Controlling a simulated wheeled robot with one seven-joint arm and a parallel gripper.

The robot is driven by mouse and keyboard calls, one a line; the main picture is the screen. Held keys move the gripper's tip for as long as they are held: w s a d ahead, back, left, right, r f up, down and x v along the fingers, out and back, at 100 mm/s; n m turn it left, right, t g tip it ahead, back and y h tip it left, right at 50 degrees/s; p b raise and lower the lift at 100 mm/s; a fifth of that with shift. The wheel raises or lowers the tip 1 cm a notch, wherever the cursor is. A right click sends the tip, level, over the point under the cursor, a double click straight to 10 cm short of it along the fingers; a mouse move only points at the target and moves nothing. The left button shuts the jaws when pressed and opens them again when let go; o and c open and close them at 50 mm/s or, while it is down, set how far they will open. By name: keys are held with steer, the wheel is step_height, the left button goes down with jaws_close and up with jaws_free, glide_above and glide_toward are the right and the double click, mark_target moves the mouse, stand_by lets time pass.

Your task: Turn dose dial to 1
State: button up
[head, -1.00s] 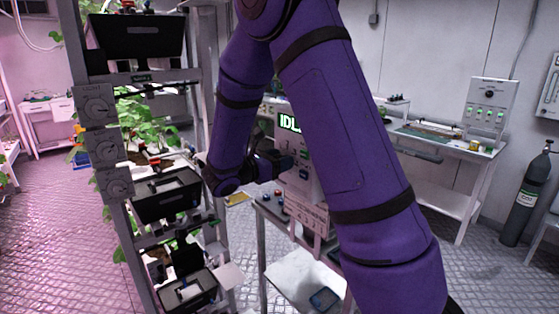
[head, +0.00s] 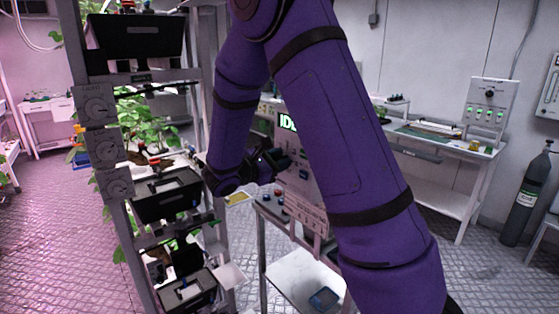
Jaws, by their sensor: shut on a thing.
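A white dosing machine with a green-lit display (head: 289,122) stands behind my arm, and the letters "ID" show on it. My gripper (head: 279,161) is black and small in the head view, at the left side of the machine's front panel (head: 303,178). It is shut on the dose dial at the panel. The dial itself is hidden behind the gripper, so its pointer and number cannot be read. My purple forearm covers the right part of the machine and display.
A rack on the left carries grey dial boxes (head: 106,148), black trays (head: 166,200) and green plants. A white cart shelf (head: 300,275) stands below the machine. A bench (head: 440,146) and a gas cylinder (head: 526,195) stand at the right. The floor at left is clear.

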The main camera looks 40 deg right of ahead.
steer(key=m, duration=0.5)
steer(key=shift+m, duration=0.3)
stand_by(0.4)
steer(key=o, duration=0.9)
steer(key=shift+o, duration=0.2)
steer(key=a, duration=1.1)
steer(key=shift+s, duration=0.2)
steer(key=shift+d, duration=0.1)
